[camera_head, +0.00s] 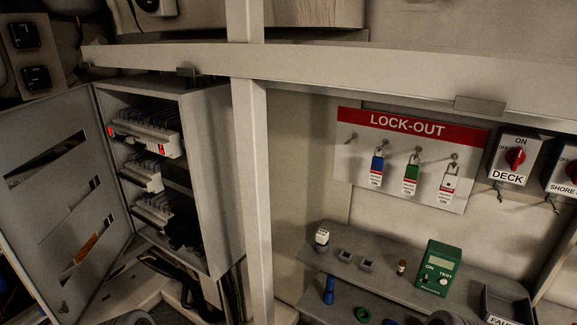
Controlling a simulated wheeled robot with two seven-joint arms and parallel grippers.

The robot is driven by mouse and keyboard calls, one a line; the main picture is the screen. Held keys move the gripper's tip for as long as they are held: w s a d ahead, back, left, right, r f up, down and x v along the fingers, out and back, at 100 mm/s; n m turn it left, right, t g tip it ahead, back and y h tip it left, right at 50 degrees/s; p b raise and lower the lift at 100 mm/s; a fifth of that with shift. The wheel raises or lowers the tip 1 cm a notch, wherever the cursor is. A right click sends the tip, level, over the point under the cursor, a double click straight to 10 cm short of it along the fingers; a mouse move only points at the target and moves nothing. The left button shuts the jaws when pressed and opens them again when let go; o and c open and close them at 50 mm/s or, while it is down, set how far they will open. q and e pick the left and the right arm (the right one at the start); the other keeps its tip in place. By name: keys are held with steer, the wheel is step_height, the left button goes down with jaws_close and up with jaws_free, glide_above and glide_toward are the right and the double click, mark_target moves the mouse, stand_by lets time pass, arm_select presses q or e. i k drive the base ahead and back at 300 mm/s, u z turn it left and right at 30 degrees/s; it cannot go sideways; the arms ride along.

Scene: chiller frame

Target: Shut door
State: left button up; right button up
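The grey cabinet door (62,185) stands wide open at the left, swung out to the left from the electrical cabinet (215,165). The cabinet's open front shows rows of breakers (145,130) with small red lights and dark cables below. Neither gripper can be made out. Only small rounded grey parts, perhaps of my arms, show at the bottom edge, and nothing is seen touching the door.
A pale upright post (253,190) and a horizontal beam (330,68) cross in front of the cabinet's right side. At the right are a lock-out board (345,165) with padlocks, a shelf (385,284) with small parts, a green tester (438,268) and red rotary switches (515,158).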

mark_target(40, 233)
steer(key=u, duration=3.2)
steer(key=i, duration=3.75)
steer(key=z, duration=3.7)
steer(key=k, duration=0.55)
steer(key=z, duration=0.05)
